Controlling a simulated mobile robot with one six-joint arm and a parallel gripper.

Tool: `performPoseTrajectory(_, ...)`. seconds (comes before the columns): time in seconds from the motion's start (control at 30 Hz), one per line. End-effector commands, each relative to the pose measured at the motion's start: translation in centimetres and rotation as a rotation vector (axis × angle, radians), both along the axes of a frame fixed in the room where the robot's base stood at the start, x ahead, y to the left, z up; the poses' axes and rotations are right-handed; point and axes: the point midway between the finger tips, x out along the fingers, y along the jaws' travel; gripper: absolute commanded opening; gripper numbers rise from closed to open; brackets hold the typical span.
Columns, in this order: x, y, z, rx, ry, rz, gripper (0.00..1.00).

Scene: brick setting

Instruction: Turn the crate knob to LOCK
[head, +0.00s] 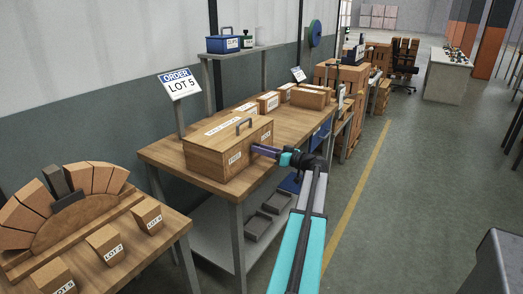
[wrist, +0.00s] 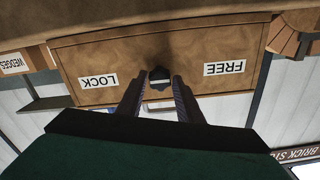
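The wooden crate (head: 212,152) sits on the workbench, with a lid handle on top. In the wrist view its end face (wrist: 160,48) appears upside down, with a LOCK label (wrist: 98,80) at left and a FREE label (wrist: 224,68) at right. The small dark knob (wrist: 159,75) is between these labels; its pointing direction is unclear. My gripper (wrist: 159,82) is at this face, its fingertips on either side of the knob. Narrow gaps seem to show beside the knob, and the fingers look open. In the head view my gripper (head: 256,149) reaches the crate's right end, hiding the knob.
The workbench (head: 180,153) holds several boxes behind the crate. An ORDER LOT 5 sign (head: 180,86) stands beside it. At left, a table (head: 165,243) carries a brick arch and labelled blocks. The floor (head: 400,190) on the right is clear.

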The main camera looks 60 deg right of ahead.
Motion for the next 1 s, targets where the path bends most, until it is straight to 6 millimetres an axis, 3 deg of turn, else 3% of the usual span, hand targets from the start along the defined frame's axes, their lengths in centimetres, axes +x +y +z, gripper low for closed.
performPoseTrajectory(0.03,0.01,0.01,0.00,0.000,0.000,0.000,0.24)
performPoseTrajectory(0.13,0.02,0.03,0.01,0.000,0.000,0.001,0.07)
performPoseTrajectory(0.17,0.06,0.06,0.02,0.000,0.000,0.001,0.06)
performPoseTrajectory(0.57,0.11,0.11,-0.05,0.052,0.000,0.003,0.06)
performPoseTrajectory(1.0,0.10,0.06,-0.09,0.323,-0.002,0.002,0.06)
